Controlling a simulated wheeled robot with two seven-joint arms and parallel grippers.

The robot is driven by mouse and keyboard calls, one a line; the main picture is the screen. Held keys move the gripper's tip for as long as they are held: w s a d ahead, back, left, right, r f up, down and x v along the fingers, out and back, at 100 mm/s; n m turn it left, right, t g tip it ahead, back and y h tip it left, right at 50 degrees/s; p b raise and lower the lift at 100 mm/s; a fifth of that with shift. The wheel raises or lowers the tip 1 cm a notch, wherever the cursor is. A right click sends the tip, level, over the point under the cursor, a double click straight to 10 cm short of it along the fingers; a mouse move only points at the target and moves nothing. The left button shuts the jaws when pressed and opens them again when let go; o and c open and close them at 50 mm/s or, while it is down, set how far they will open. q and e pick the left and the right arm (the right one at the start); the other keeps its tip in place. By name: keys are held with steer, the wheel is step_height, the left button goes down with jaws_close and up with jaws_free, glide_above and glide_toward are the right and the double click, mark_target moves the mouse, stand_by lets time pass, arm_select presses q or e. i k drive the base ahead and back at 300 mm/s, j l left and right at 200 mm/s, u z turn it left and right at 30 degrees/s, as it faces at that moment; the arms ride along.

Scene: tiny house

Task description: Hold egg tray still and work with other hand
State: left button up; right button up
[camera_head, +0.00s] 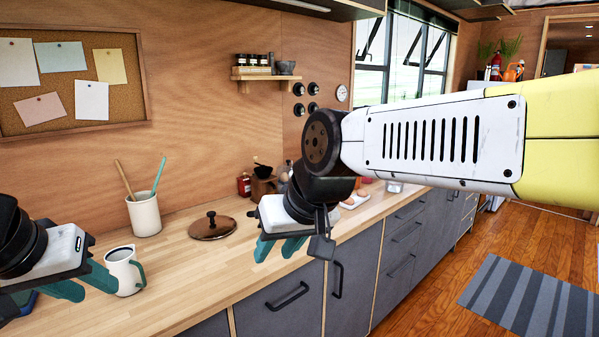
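A white egg tray (348,206) with brown eggs (362,194) sits on the wooden counter, behind my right wrist. My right arm and wrist hide part of it. My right gripper (277,252) hangs in front of the tray, near the counter's front edge, with its teal fingers apart and nothing between them. My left gripper (88,288) is at the lower left, apart from the tray, with its teal fingers spread. One left finger overlaps a white mug (122,268); I cannot tell whether they touch.
A utensil crock (144,214) and a brown lid (212,226) stand on the counter (205,270). A red jar (244,184) and a coffee grinder (263,184) are near the wall. Grey drawers (285,300) lie below. The counter's front middle is clear.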

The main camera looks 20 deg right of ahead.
mark_target(350, 201)
steer(key=i+l+u, duration=0.25)
steer(key=l, duration=0.45)
steer(key=l+u, duration=0.25)
steer(key=l, duration=0.45)
steer(key=i+l+u, duration=0.1)
steer(key=l+u, duration=0.15)
steer(key=l, duration=0.5)
steer(key=l+u, duration=0.1)
steer(key=l, duration=2.8)
steer(key=i, duration=0.05)
